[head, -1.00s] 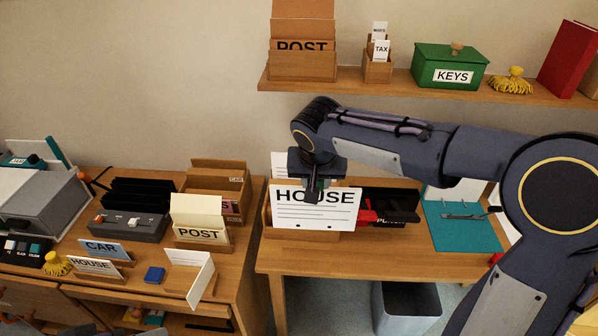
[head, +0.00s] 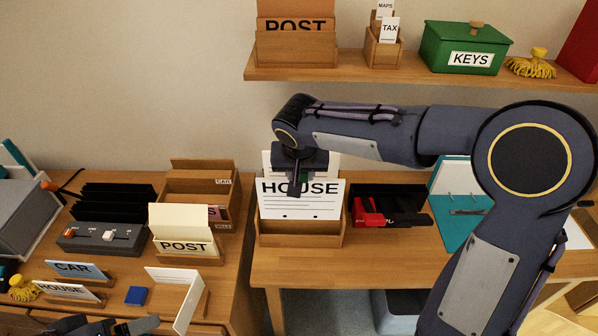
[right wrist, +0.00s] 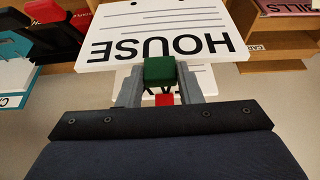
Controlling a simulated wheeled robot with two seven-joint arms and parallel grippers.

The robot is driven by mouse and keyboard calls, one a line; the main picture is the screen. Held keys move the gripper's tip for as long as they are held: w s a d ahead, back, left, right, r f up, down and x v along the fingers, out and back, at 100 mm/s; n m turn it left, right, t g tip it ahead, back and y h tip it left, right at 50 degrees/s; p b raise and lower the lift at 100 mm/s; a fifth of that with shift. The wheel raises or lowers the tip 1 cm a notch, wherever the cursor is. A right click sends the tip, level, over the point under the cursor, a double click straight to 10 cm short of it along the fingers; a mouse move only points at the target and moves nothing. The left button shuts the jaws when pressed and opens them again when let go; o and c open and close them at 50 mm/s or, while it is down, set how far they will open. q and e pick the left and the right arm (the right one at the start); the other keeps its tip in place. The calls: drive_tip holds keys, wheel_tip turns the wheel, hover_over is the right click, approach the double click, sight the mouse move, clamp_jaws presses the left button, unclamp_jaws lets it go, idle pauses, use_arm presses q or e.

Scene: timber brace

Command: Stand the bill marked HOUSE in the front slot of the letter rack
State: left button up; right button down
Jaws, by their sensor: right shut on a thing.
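The bill marked HOUSE (head: 301,203) is a white sheet, upright and facing the head camera. My right gripper (head: 296,183) is shut on its top edge. In the right wrist view the bill (right wrist: 155,38) appears upside down at the fingertips (right wrist: 161,75). The wooden letter rack (head: 300,240) stands on the right-hand table, right below the bill. The bill's lower edge lies close to the top of the rack's front wall; I cannot tell whether it is inside the slot. Another white sheet (head: 327,162) stands behind the bill. My left gripper (head: 130,326) is partly visible at the bottom left.
A black tray with red items (head: 370,212) stands just right of the rack. A teal binder (head: 455,230) lies beyond it. The POST holder (head: 185,245) and smaller CAR and HOUSE cards (head: 68,290) are on the left desk. Bare tabletop (head: 300,265) lies before the rack.

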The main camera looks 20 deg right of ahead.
idle(0.4)
drive_tip(key=shift+s+f+b, duration=0.1)
drive_tip(key=shift+f+b, duration=0.2)
drive_tip(key=shift+b, duration=0.2)
wheel_tip(320, 180, down, 4)
drive_tip(key=b, duration=0.4)
drive_tip(key=shift+b, duration=0.3)
idle(0.7)
drive_tip(key=shift+f, duration=0.25)
